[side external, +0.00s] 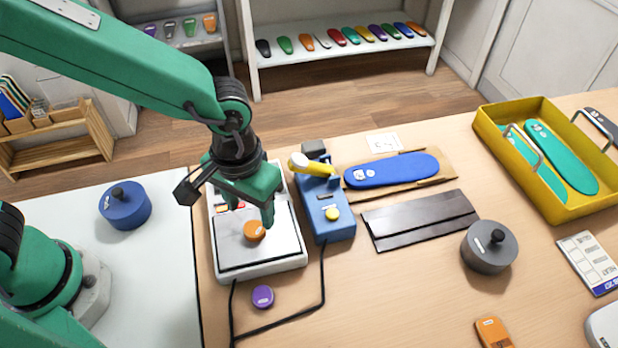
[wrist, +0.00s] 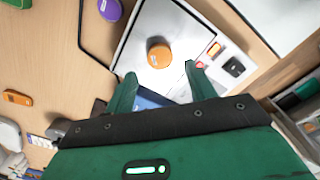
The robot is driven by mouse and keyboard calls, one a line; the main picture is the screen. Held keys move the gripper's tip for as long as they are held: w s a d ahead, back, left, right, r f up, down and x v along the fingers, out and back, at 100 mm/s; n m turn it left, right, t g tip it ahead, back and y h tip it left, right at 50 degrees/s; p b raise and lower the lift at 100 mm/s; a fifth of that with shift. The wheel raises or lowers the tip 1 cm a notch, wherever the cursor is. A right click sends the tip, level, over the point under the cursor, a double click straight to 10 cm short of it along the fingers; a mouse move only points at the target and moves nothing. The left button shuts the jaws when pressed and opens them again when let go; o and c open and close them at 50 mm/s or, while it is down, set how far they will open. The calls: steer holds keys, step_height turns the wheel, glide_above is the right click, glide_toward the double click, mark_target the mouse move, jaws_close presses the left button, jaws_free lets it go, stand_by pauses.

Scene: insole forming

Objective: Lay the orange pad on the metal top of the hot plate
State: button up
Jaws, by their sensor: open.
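The orange pad (side external: 254,231) lies flat on the metal top (side external: 280,250) of the white hot plate (side external: 262,275), near the middle. In the wrist view the orange pad (wrist: 159,54) sits on the pale metal top (wrist: 185,35), just beyond the fingertips. My gripper (wrist: 160,78) is open and empty, its two green fingers apart with the pad clear of them. In the side view my gripper (side external: 266,214) hangs over the hot plate, a fingertip close above and beside the pad. Whether that fingertip touches anything is hard to tell.
A purple pad (side external: 263,296) and a black cable lie in front of the hot plate. A blue device with a yellow lever (side external: 327,205) stands close on its right. Farther right are a blue insole (side external: 392,170), a dark folder (side external: 420,220), a grey weight (side external: 489,247) and a yellow tray (side external: 560,207).

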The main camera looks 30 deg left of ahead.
mark_target(254, 228)
step_height(254, 228, up, 7)
steer(key=shift+r, duration=0.2)
stand_by(0.6)
steer(key=s+a+r+t, duration=0.2)
steer(key=a+r, duration=0.1)
steer(key=a, duration=0.9)
steer(key=s+a+r+t, duration=0.2)
steer(key=a+r+t, duration=0.1)
steer(key=a, duration=0.9)
steer(key=shift+s+a+r+t, duration=0.2)
steer(key=shift+s+r+t, duration=0.1)
steer(key=shift+s+r, duration=0.15)
